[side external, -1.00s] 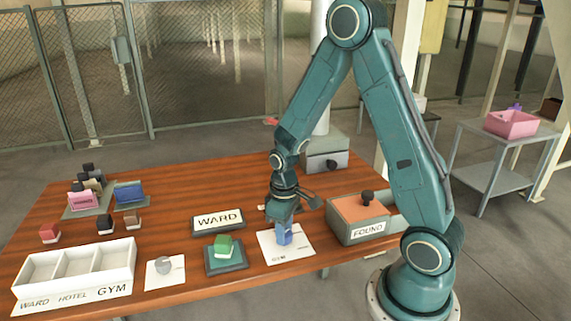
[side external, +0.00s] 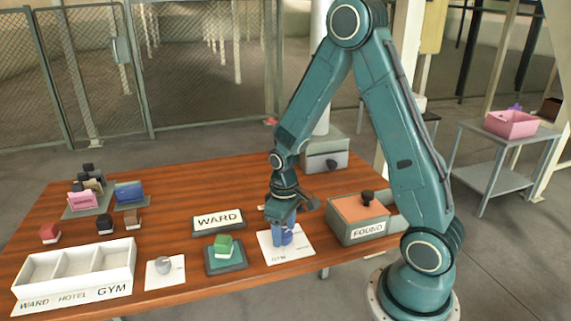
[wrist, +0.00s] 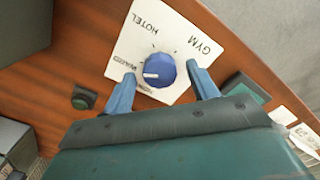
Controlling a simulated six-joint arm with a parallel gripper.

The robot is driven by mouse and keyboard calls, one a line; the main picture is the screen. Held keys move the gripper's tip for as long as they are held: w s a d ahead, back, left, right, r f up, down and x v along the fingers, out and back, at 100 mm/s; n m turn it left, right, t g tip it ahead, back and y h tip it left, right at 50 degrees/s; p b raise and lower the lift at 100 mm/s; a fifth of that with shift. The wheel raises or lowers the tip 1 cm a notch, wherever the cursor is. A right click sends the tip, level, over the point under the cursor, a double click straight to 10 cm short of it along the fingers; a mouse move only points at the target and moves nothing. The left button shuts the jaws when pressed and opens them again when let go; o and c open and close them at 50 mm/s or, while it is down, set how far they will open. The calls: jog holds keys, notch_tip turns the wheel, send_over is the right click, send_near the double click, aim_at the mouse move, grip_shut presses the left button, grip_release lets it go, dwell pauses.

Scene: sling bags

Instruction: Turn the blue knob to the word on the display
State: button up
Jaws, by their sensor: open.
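The blue knob (wrist: 159,70) sits on a white plate (wrist: 188,20) lettered HOTEL, GYM and WARD. Another label at the plate's near edge is partly hidden. The knob's white mark points left, close to the WARD lettering (wrist: 122,62). The display (side external: 219,220) on the table reads WARD. My gripper (wrist: 161,72) is open and points down over the plate, with one blue finger on either side of the knob. Gaps show between fingers and knob in the wrist view. In the side view my gripper (side external: 282,234) mostly hides the knob.
A green block (side external: 223,245) on a dark pad stands left of the plate. A grey box marked FOUND (side external: 368,231) stands close on the right. A white sorting tray (side external: 117,268) is at the front left. Bags (side external: 130,192) lie at the back left.

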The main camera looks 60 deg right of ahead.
aim_at(284, 233)
jog(key=shift+r, duration=0.15)
notch_tip(284, 233, up, 14)
jog(key=shift+f, duration=0.2)
dwell(0.7)
jog(key=s+a+r+t, duration=0.2)
jog(key=s+a+r, duration=0.2)
jog(key=s, duration=0.3)
jog(key=s+a+r+t, duration=0.3)
jog(key=s+a+r, duration=0.1)
jog(key=s+r, duration=0.2)
jog(key=shift+s+a+r+t, duration=0.2)
jog(key=shift+s+a+t, duration=0.1)
jog(key=shift+s, duration=0.25)
dwell(0.5)
